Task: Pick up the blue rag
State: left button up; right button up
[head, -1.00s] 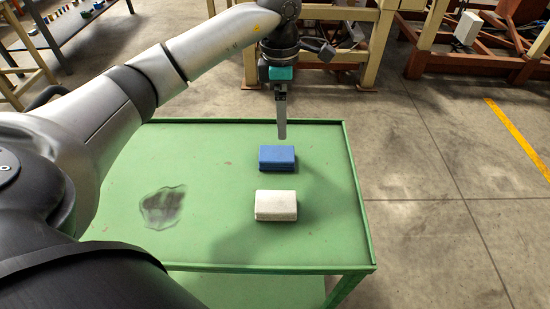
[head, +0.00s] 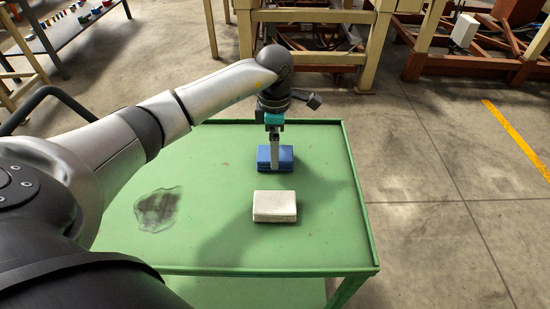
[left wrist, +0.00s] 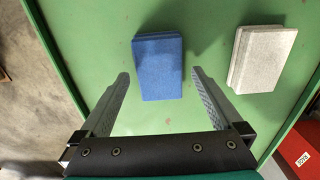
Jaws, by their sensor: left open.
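The blue rag (head: 286,158) is a folded, block-like pad lying on the green table in the head view. It also shows in the left wrist view (left wrist: 158,68), just ahead of the fingertips and between their lines. My left gripper (head: 274,168) points down over the rag and hides part of it in the head view. In the left wrist view its two fingers (left wrist: 160,76) are spread wide, with nothing between them gripped. My right gripper is not in view.
A white folded pad (head: 274,206) lies on the green table (head: 310,245), nearer than the blue rag; it also shows in the left wrist view (left wrist: 262,58). A dark smudge (head: 158,209) marks the tabletop at left. The table has a raised rim.

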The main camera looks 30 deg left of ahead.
pick_arm(q)
notch_tip(320, 180, down, 3)
jog(key=shift+r, duration=0.1)
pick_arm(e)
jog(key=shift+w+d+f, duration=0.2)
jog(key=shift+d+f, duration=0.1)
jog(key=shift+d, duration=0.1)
pick_arm(q)
jog(key=c, duration=1.3)
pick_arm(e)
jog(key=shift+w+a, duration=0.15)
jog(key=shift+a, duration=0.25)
pick_arm(q)
notch_tip(320, 180, up, 20)
jog(key=p, duration=0.3)
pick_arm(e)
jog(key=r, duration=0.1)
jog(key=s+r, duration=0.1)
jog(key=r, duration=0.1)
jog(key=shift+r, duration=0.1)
